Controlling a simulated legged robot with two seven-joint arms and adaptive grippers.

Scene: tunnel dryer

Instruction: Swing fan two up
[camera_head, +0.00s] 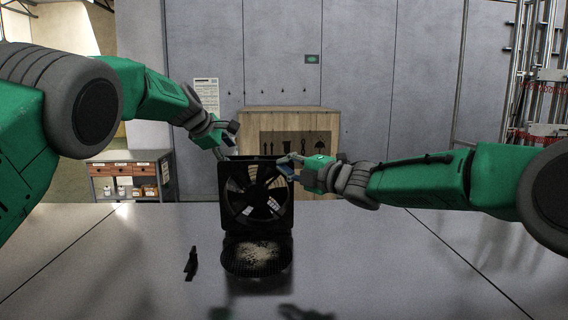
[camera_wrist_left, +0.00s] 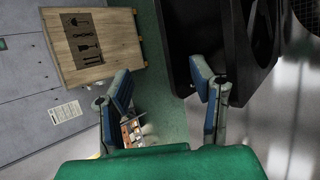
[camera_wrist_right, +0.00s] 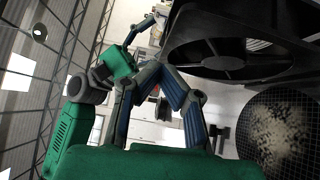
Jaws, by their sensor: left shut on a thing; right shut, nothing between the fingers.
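The black square-framed fan (camera_head: 256,193) stands upright on the table at the middle of the head view. A round mesh disc (camera_head: 257,256) with a pale, speckled centre lies in front of it. My left gripper (camera_head: 226,140) is at the fan's top left corner, its fingers apart around the frame edge; the contact is hard to make out. The frame's black edge (camera_wrist_left: 178,45) shows close by the right-hand finger in the left wrist view. My right gripper (camera_head: 286,166) is shut and empty by the fan's top right corner. The fan (camera_wrist_right: 235,60) is beside it in the right wrist view.
A small black part (camera_head: 191,263) lies left of the mesh disc. The grey table (camera_head: 400,265) is mostly clear on both sides. A wooden crate (camera_head: 325,122) stands behind the table, with a shelf cart (camera_head: 130,157) at the back left.

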